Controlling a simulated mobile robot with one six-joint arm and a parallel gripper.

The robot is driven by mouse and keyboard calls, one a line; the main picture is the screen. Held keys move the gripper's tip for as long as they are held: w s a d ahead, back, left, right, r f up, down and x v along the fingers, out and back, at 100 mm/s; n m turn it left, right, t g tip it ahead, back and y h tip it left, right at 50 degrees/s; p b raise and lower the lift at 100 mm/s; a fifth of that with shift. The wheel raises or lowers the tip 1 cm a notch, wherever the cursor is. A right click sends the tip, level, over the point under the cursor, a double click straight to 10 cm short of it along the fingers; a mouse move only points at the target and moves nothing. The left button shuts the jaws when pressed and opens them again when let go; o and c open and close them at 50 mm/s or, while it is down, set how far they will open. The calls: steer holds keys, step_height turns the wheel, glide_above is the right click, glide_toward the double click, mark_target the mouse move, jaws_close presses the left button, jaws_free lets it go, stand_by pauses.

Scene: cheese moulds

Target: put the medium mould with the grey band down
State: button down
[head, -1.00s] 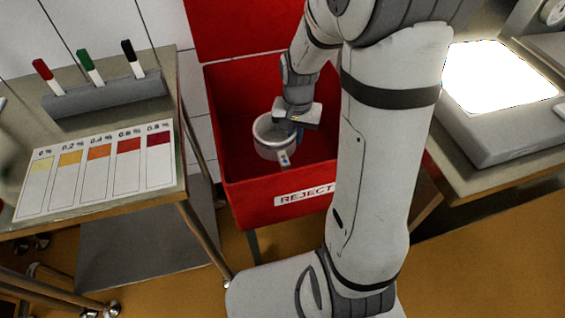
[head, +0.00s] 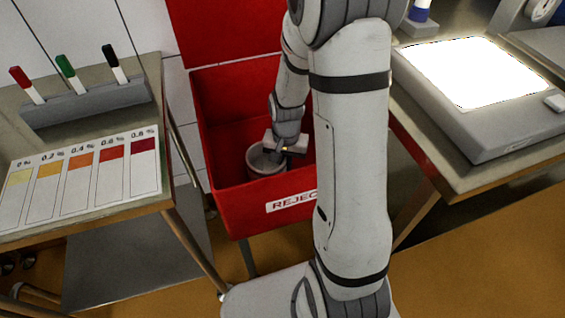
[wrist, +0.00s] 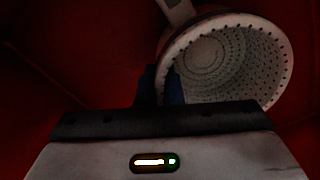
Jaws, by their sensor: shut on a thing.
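The pale round mould (head: 262,162) is inside the red reject bin (head: 238,215), low down near its front wall. In the wrist view the mould (wrist: 274,62) shows its open, perforated inside, with a light tab at its upper left. My gripper (head: 279,150) is shut on the mould's near wall; its dark fingers (wrist: 163,86) straddle the rim in the wrist view. I cannot make out a grey band. I cannot tell whether the mould touches the bin's floor.
A bench with a colour chart (head: 83,178) and a pen rack (head: 88,102) stands at the left. A bench with a lit panel (head: 478,72) stands at the right. Red bin walls enclose the gripper closely.

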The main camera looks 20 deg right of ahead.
steer(key=c, duration=1.6)
jaws_free()
steer(key=shift+f, duration=0.1)
steer(key=shift+o, duration=0.2)
step_height(320, 180, up, 12)
steer(key=p, duration=0.3)
steer(key=s+a+r+n+t, duration=0.1)
steer(key=s+a+r+n, duration=0.2)
steer(key=s+r+n, duration=0.3)
steer(key=s+r, duration=0.3)
steer(key=s, duration=0.4)
steer(key=shift+s+r+t, duration=0.25)
steer(key=shift+r+t, duration=0.05)
steer(key=shift+a, duration=0.1)
